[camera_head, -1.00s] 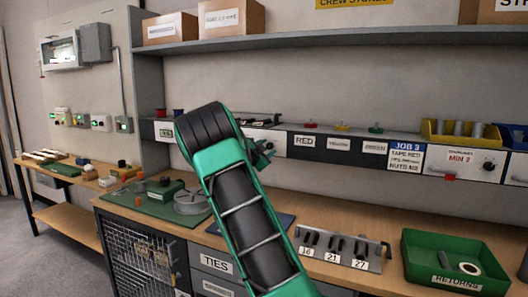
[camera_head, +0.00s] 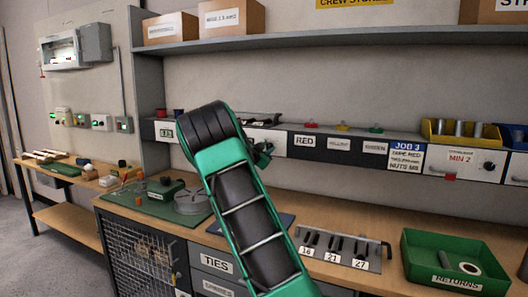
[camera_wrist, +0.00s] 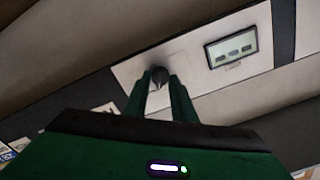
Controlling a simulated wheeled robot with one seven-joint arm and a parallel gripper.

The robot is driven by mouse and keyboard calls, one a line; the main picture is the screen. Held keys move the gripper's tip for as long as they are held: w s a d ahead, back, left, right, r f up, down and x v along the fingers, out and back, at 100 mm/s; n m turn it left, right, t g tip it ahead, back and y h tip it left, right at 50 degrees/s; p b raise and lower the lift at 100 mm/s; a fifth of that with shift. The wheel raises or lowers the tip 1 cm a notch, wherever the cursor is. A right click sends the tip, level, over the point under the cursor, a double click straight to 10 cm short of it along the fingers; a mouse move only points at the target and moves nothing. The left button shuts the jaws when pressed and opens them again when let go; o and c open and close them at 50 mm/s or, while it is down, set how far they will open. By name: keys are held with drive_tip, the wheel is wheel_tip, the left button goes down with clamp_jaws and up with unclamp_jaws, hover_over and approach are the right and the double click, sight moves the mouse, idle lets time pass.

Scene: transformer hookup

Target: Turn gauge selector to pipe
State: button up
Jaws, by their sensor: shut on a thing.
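The gauge selector (camera_wrist: 159,77) is a small dark round knob on a pale panel (camera_wrist: 190,55), seen in the wrist view. My gripper (camera_wrist: 159,88) has its two green fingers closed around the knob, one on each side. A small display (camera_wrist: 231,46) with dark marks sits on the same panel, right of the knob; I cannot read it. In the head view my green and black arm covers much of the panel, and the gripper (camera_head: 262,155) shows only in part at the drawer row. The knob's pointer direction and labels cannot be made out.
Below the panel is the wooden bench (camera_head: 335,205) with a rack of tools (camera_head: 340,247) marked 16, 21 and 27. A green returns tray (camera_head: 455,260) stands at the right. A shelf with cardboard boxes (camera_head: 232,17) runs above.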

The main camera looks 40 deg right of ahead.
drive_tip(key=n, duration=0.7)
drive_tip(key=shift+w, duration=0.1)
drive_tip(key=n, duration=0.4)
drive_tip(key=shift+w+n, duration=0.1)
drive_tip(key=shift+n, duration=0.3)
drive_tip(key=shift+w+a+n, duration=0.1)
drive_tip(key=shift+a+n, duration=0.05)
drive_tip(key=shift+n, duration=1.55)
drive_tip(key=o, duration=1)
drive_tip(key=shift+w, duration=0.1)
drive_tip(key=v, duration=1)
drive_tip(key=shift+s+a+f, duration=0.15)
drive_tip(key=shift+s+a, duration=0.05)
drive_tip(key=shift+a, duration=0.1)
